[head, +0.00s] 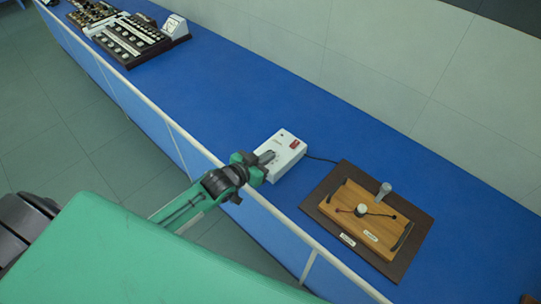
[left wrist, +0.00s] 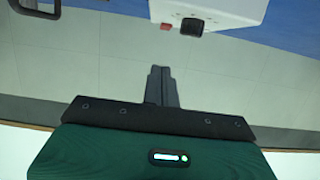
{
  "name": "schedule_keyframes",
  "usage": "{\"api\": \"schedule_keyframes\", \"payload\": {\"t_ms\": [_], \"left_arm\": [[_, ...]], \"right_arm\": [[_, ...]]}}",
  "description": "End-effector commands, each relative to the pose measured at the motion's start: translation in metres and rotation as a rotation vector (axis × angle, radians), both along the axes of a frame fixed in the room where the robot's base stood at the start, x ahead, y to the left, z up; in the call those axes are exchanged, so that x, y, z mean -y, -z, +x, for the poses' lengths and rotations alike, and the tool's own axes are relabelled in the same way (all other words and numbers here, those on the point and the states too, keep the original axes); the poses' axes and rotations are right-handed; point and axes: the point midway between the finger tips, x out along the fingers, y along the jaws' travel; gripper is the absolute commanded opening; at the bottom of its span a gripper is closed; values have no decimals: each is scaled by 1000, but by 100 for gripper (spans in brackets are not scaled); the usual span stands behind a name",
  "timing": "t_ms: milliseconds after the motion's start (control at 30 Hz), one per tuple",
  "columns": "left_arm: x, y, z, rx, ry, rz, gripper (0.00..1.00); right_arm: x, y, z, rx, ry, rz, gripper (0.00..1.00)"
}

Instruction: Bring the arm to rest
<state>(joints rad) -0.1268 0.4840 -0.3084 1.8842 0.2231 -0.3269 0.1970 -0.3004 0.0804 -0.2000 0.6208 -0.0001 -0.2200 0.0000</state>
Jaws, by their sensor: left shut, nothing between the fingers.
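My left gripper (head: 266,157) is shut and empty. In the head view its tip overlaps the front left part of a white box (head: 287,153) with a red switch on top. I cannot tell whether it touches the box. In the left wrist view my closed fingers (left wrist: 161,72) point up the picture, and part of the white box (left wrist: 232,10) shows beyond them, apart in the picture. My right gripper is not in view.
A long blue bench (head: 220,85) runs along a pale wall, with a white rail (head: 178,128) at its front edge. A wooden apparatus on a dark board (head: 405,265) stands right of the box. The bench between is clear.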

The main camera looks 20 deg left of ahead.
Motion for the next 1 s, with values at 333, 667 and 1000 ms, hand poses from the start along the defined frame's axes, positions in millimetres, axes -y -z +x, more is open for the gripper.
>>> {"api": "schedule_keyframes", "payload": {"t_ms": [333,667,1000], "left_arm": [[0,0,0,0,0,0,0],[11,8,-24,-88,-15,27,0],[20,23,-145,-502,-101,170,0]], "right_arm": [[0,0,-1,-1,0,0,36],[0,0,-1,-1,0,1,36],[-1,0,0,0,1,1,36]]}}
